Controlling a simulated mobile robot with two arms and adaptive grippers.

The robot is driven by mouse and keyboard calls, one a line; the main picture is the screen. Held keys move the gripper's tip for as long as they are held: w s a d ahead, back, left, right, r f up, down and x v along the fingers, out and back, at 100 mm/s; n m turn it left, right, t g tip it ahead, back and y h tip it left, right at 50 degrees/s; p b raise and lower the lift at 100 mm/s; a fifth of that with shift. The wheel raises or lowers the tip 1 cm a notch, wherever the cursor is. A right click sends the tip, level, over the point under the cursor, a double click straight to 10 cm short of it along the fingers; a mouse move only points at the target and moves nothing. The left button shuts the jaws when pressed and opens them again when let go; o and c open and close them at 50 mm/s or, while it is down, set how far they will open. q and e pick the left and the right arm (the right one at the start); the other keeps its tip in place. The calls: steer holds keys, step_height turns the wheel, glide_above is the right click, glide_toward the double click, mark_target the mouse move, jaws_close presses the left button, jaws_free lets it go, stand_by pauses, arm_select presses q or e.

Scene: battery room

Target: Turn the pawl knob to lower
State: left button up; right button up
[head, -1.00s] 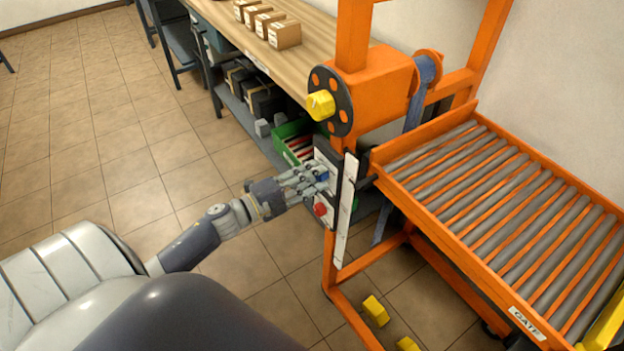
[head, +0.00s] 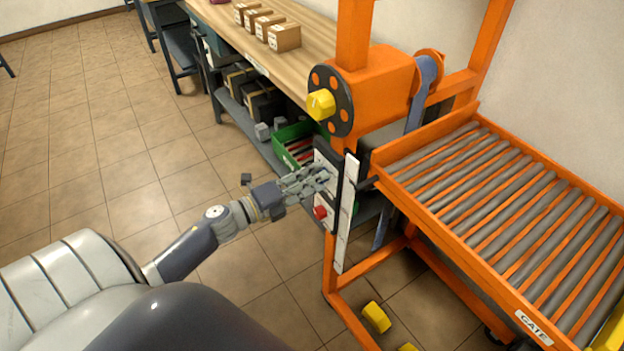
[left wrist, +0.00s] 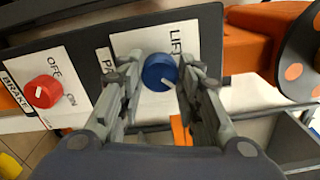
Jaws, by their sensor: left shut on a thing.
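The blue knob (left wrist: 160,72) sits on a white plate marked LIFT, beside a label starting with P; the rest of the lettering is hidden. Its white pointer line points down and to the right in the left wrist view. My left gripper (left wrist: 158,80) has a finger on each side of the knob and is shut on it. In the head view the left gripper (head: 322,178) is at the control panel on the orange frame, and its fingers hide the blue knob. My right gripper is not in view.
A red brake knob (left wrist: 43,91), marked OFF and ON, is beside the blue knob; it also shows in the head view (head: 320,212). An orange roller bed (head: 500,220) is at right. A green bin (head: 294,142) and wooden bench (head: 285,58) stand behind. Yellow blocks (head: 376,317) are low down.

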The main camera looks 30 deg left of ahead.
arm_select(q)
steer(key=o, duration=1)
steer(key=shift+o, duration=0.2)
steer(key=shift+s, duration=0.1)
steer(key=v, duration=1.2)
steer(key=shift+f, duration=0.1)
